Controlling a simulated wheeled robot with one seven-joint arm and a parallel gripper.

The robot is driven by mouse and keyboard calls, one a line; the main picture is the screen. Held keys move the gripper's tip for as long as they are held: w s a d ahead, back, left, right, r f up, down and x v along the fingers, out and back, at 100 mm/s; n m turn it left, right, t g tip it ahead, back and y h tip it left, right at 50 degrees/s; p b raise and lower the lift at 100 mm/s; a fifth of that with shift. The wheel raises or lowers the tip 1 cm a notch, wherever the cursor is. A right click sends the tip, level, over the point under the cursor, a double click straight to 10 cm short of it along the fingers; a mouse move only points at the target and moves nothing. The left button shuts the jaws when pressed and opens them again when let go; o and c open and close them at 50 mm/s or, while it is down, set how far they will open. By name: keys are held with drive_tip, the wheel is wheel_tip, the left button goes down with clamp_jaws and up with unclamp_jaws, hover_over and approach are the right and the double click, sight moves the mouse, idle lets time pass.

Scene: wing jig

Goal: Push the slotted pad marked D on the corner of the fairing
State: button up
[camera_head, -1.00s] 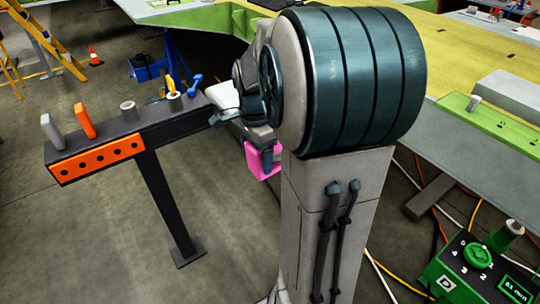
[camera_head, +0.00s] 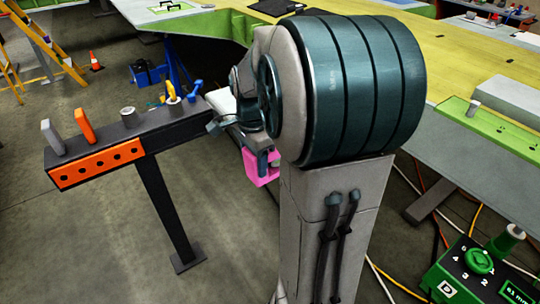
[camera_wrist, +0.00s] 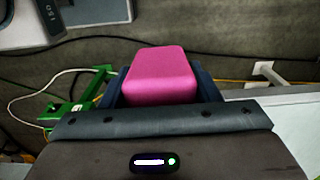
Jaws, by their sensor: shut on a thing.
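My gripper (camera_wrist: 160,88) is shut on a plain pink pad (camera_wrist: 161,74), with a dark finger on each side of it. The pad also shows in the head view (camera_head: 259,170), hanging below my wrist beside my arm and clear of the bench. No slot or letter D can be read on its visible faces. Most of my gripper in the head view is hidden behind the pad and my arm. I cannot pick out the fairing or its corner with certainty.
A dark bench (camera_head: 185,136) with an orange panel (camera_head: 97,163) stands at left, holding several small tools. A green box (camera_head: 470,272) marked D with a dial sits at lower right. A long yellow-green structure (camera_head: 455,65) fills the right. Cables lie on the floor.

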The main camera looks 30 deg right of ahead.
drive_tip(key=a, duration=0.7)
drive_tip(key=shift+s+a+r+b, duration=0.15)
drive_tip(key=shift+a+r+b, duration=0.1)
drive_tip(key=shift+b, duration=0.2)
idle(0.4)
drive_tip(key=shift+d, duration=0.1)
drive_tip(key=shift+d+r+y+p, duration=0.15)
drive_tip(key=shift+d+y+p, duration=0.25)
drive_tip(key=shift+d+p, duration=0.55)
drive_tip(key=shift+d, duration=0.4)
idle(0.7)
drive_tip(key=shift+w+d+f, duration=0.1)
drive_tip(key=shift+d+f, duration=0.05)
drive_tip(key=shift+d, duration=1.35)
drive_tip(key=shift+w+d+f, duration=0.1)
drive_tip(key=shift+d, duration=1.4)
drive_tip(key=shift+d, duration=0.15)
